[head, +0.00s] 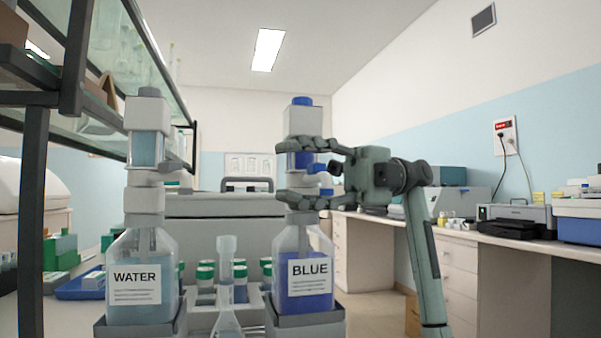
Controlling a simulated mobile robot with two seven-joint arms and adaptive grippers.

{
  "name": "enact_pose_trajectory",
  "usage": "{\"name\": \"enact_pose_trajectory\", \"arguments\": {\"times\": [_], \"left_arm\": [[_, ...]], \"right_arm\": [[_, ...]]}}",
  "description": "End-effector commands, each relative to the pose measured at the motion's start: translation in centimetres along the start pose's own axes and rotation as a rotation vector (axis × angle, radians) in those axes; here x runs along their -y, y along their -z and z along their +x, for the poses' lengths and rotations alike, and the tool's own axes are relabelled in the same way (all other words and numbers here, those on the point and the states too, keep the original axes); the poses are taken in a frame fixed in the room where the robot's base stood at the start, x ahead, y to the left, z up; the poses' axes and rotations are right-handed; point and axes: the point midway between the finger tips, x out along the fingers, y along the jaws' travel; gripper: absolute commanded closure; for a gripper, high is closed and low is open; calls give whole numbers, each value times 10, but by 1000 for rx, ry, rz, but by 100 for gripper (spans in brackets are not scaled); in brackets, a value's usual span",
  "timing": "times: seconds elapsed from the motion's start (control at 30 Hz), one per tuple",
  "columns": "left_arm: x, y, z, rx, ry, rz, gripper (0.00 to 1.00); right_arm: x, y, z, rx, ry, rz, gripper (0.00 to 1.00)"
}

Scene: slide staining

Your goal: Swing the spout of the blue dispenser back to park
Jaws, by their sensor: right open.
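The blue dispenser (292,240) is a clear bottle labelled BLUE, with blue liquid, a white pump head and a blue cap. It stands upright in a grey holder at the centre. My right gripper (283,171) reaches in from the right at pump height. Its jaws are open, one finger above the other, across the pump's middle section. Small blue parts (318,168) show between the fingers, right of the pump; they may belong to the spout. The fingers hide much of this area, so I cannot tell the spout's direction or any contact. My left gripper is out of view.
The water dispenser (150,246) stands to the left in its own holder. Between the bottles are a clear flask (227,322) and several green-capped tubes (205,272). A dark-framed shelf (34,220) rises at the left. A side bench (480,236) with equipment runs along the right wall.

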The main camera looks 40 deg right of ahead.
Motion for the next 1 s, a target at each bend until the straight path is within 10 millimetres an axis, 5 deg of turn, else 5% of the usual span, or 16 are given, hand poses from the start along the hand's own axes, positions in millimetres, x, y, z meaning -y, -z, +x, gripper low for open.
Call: {"name": "enact_pose_trajectory", "arguments": {"times": [0.17, 0.7, 1.0], "left_arm": [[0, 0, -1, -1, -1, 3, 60], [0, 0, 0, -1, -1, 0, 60], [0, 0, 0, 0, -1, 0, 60]], "right_arm": [[-1, 0, -11, 2, -2, 0, 58], [-1, 0, -110, 1, 0, 1, 58], [0, 0, -120, -1, 1, -1, 58]]}}
